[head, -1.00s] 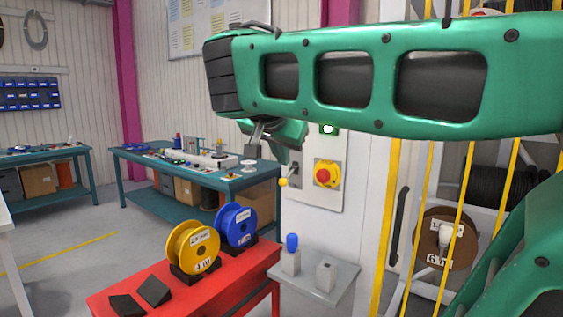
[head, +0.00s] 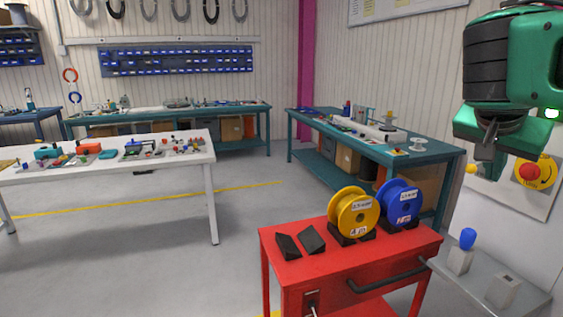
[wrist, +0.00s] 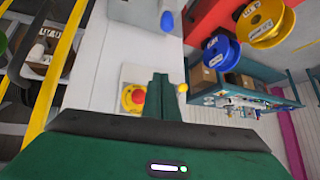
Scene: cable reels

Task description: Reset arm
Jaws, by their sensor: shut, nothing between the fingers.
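My green arm enters the head view at the upper right, with my gripper (head: 487,148) hanging at its end in front of the white wall panel. In the wrist view my gripper (wrist: 160,98) shows as dark green fingers closed together with nothing between them. Behind the fingers are the white panel and a red emergency button on a yellow plate (wrist: 132,97), which also shows in the head view (head: 530,171). The gripper is apart from the reels and the tables.
A red cart (head: 270,245) carries a yellow reel (head: 344,214), a blue reel (head: 388,205) and two black wedges (head: 312,240). A grey shelf (head: 525,292) holds a blue-capped item (head: 461,256). A teal workbench (head: 425,160) stands behind. The floor at left is clear up to a white table (head: 209,182).

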